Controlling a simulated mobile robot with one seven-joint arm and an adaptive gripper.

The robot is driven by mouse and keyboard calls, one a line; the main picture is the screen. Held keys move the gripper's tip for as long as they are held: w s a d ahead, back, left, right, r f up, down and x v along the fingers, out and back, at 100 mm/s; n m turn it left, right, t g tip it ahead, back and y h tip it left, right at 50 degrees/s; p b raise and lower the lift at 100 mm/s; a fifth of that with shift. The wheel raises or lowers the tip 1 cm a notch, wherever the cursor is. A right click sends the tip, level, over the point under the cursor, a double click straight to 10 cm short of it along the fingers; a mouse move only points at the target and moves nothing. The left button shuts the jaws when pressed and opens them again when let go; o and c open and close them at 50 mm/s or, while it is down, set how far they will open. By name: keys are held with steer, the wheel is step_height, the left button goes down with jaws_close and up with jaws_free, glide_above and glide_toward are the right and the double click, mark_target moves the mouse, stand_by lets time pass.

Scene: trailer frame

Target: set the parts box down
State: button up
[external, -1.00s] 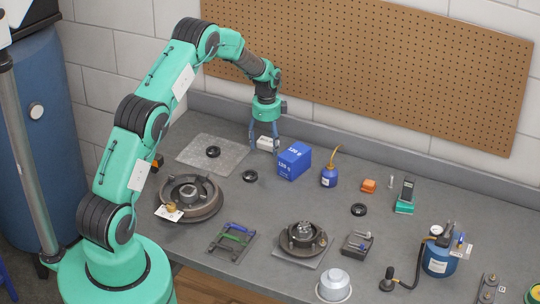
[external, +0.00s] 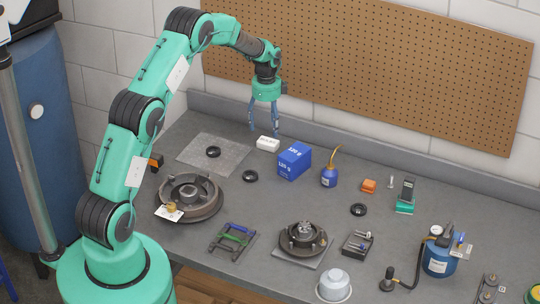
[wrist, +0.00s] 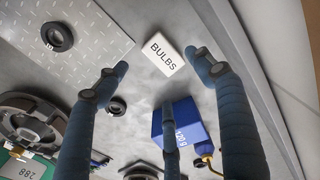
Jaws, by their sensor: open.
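A small white box (external: 267,143), marked BULBS in the wrist view (wrist: 163,54), lies flat on the grey bench near the back. It sits between the mat and the blue box. My gripper (external: 264,126) is open and empty, a little above the white box and apart from it. In the wrist view, the open fingers (wrist: 160,75) are spread, with the white box beyond their tips. No finger touches it there.
A blue box (external: 294,160) stands just right of the white box, with a blue oil can (external: 329,177) beyond. A patterned grey mat (external: 226,166) lies left, bearing a black ring. Another black ring (external: 250,176) lies in front. The pegboard wall (external: 380,70) rises behind.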

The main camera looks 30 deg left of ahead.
steer(key=shift+r, duration=2.05)
steer(key=shift+r, duration=0.1)
steer(key=s+a+r+n+t, duration=0.15)
steer(key=s+r+n, duration=0.25)
steer(key=s+r, duration=0.9)
steer(key=s+a+r+n+t, duration=0.15)
steer(key=s+r+n, duration=0.45)
steer(key=r, duration=1)
steer(key=s+a+r+n+t, duration=0.1)
steer(key=s+r, duration=0.2)
steer(key=s, duration=0.6)
steer(key=s+r+n, duration=0.2)
steer(key=s+r, duration=0.2)
steer(key=s, duration=0.5)
steer(key=s+a+f+n+t, duration=0.1)
steer(key=s+n, duration=0.4)
steer(key=s, duration=1.3)
steer(key=shift+f+t, duration=0.3)
steer(key=shift+f, duration=0.35)
